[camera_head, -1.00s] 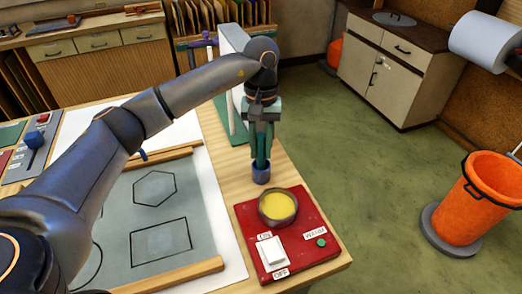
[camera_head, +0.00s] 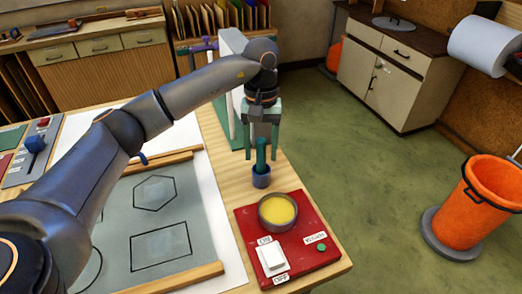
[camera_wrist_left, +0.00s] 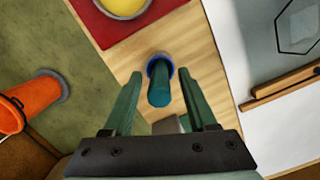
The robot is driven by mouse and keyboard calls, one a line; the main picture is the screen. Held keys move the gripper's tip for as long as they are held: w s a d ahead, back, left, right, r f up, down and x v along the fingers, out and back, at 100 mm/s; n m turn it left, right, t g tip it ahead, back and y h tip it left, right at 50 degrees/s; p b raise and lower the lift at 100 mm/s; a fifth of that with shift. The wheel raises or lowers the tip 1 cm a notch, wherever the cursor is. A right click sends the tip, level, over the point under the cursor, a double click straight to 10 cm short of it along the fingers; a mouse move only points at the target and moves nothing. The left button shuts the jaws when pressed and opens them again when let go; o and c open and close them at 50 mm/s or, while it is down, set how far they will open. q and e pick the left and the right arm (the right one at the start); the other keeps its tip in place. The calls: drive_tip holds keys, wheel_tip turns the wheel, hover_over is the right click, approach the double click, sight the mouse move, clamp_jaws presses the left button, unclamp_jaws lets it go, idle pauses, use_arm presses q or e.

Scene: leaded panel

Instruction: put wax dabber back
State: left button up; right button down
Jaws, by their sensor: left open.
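The wax dabber (camera_head: 261,153) is a dark teal stick standing upright in a small blue cup (camera_head: 261,180) on the wooden bench. In the left wrist view the dabber (camera_wrist_left: 159,92) shows end-on, with the blue cup's rim (camera_wrist_left: 152,62) around its foot. My left gripper (camera_head: 261,155) is open above the cup, its green fingers on either side of the dabber. In the left wrist view gaps show between the dabber and both fingers of the left gripper (camera_wrist_left: 162,85). My right gripper is not in view.
A red wax heater (camera_head: 300,258) with a pot of yellow wax (camera_head: 278,211) and a white switch (camera_head: 271,258) sits at the bench's near corner. The glass panel (camera_head: 150,215) with wooden strips lies to the left. An orange bin (camera_head: 485,200) stands on the floor at right.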

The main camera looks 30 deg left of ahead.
use_arm(q)
wheel_tip(320, 180, up, 11)
drive_tip(key=w, duration=0.1)
drive_tip(key=shift+w+a+r+p, duration=0.2)
drive_tip(key=shift+a+p, duration=0.05)
drive_tip(key=shift+p, duration=0.1)
